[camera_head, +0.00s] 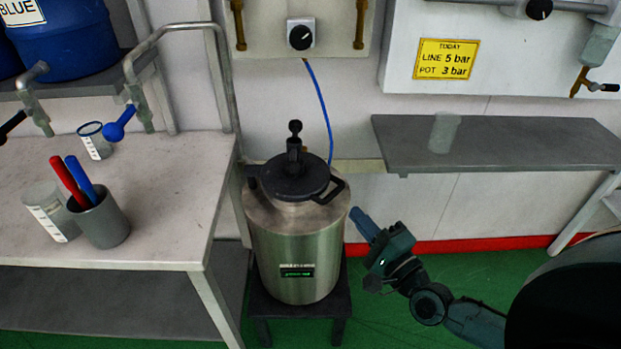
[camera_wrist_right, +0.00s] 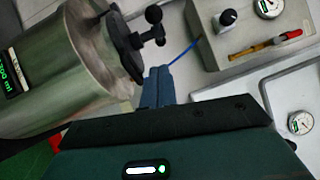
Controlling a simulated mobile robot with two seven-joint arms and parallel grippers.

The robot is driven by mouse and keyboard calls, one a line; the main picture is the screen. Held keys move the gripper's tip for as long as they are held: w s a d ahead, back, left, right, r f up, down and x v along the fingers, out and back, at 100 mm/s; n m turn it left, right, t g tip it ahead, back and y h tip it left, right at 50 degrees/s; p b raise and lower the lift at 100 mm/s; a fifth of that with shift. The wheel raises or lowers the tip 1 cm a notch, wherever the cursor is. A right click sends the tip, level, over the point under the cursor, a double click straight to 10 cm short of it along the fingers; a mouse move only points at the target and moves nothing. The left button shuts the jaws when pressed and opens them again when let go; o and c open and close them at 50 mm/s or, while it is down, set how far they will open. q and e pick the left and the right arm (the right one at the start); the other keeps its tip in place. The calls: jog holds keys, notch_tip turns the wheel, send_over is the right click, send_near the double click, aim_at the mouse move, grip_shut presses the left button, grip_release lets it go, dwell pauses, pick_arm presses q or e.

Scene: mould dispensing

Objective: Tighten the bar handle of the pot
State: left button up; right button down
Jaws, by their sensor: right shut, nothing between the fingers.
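The pot (camera_head: 298,250) is a steel cylinder with a small green-lit display, upright on a dark stool. Its black lid (camera_head: 290,178) has a dark upright fitting with a knob, the bar handle (camera_head: 295,145), and a loop at the right side. In the right wrist view the pot (camera_wrist_right: 75,75) fills the upper left, with the bar handle (camera_wrist_right: 150,25) beyond the fingertips. My right gripper (camera_head: 356,218) is right of the pot, below lid height, apart from it. Its blue fingers (camera_wrist_right: 158,78) are together and empty. My left gripper is not in view.
A pale table (camera_head: 165,180) at left holds a grey cup with red and blue sticks (camera_head: 100,218) and clear beakers. A grey shelf (camera_head: 510,150) at right bears a beaker (camera_head: 444,132). A blue hose (camera_head: 322,100) hangs behind the pot. A yellow sign reads POT 3 bar (camera_head: 445,60).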

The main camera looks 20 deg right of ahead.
pick_arm(q)
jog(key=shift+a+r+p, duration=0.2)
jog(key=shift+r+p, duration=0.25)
jog(key=shift+p, duration=0.65)
pick_arm(e)
jog(key=a+x, duration=0.2)
jog(key=x, duration=1.1)
jog(key=shift+s+a, duration=0.3)
jog(key=shift+a, duration=0.1)
jog(key=shift+r, duration=0.1)
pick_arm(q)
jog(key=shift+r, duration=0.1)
